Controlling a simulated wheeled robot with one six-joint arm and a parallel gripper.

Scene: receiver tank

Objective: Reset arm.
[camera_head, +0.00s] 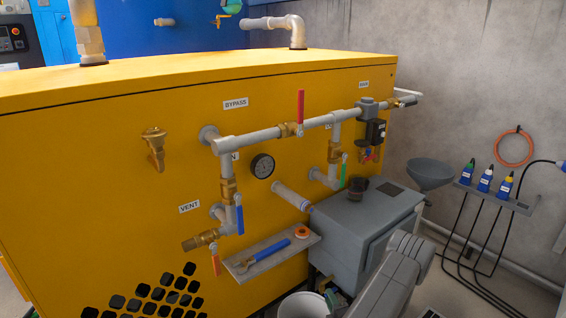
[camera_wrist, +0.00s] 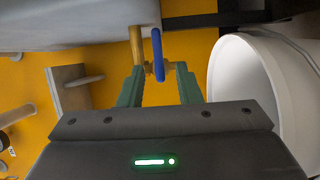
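My gripper (camera_wrist: 159,72) shows in the wrist view with its two green fingers apart. A brass drain valve (camera_wrist: 137,45) with a blue handle (camera_wrist: 157,55) lies between and just beyond the fingertips. I see gaps beside the handle, so the fingers do not seem closed on it. In the head view my grey arm (camera_head: 390,285) reaches in at the bottom, in front of the grey box (camera_head: 365,225). Only a small green part of my gripper (camera_head: 333,299) shows there, below the box; the rest is hidden.
A white bucket (camera_head: 300,306) stands close to my gripper; it also fills the right of the wrist view (camera_wrist: 235,90). A small shelf (camera_head: 270,262) with tools juts from the yellow cabinet (camera_head: 90,160). Pipes and valves project above. A funnel (camera_head: 430,173) stands at right.

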